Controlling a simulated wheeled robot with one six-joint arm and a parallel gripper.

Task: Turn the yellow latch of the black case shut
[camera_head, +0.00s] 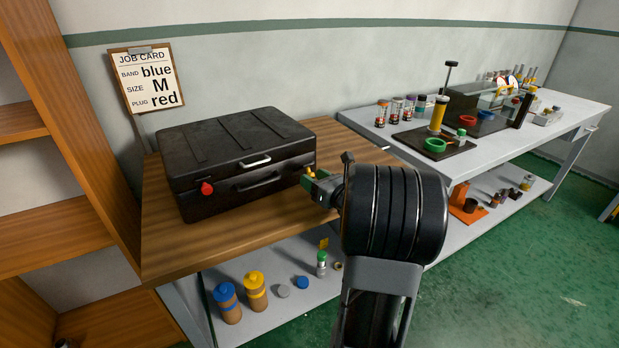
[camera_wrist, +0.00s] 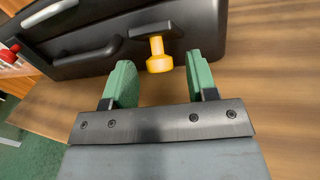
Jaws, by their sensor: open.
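The closed black case (camera_head: 237,158) lies on the wooden bench at left, its handle side facing me. The yellow latch (camera_wrist: 158,54) is on the case front near its right end, and points out from the case in the wrist view. In the head view it is mostly hidden by my gripper (camera_head: 314,180). In the wrist view my gripper (camera_wrist: 160,86) is open, with one green finger on each side of the latch's line. The latch tip sits just ahead of and between the fingers, apparently touching neither. A red latch (camera_head: 206,188) is at the case's left end.
Bare wooden bench top (camera_head: 160,248) lies in front of the case. A job card (camera_head: 147,78) hangs on the wall behind. Below, a shelf holds a blue-capped bottle (camera_head: 227,302) and a yellow-capped bottle (camera_head: 255,291). A grey bench (camera_head: 575,112) with tools stands at right.

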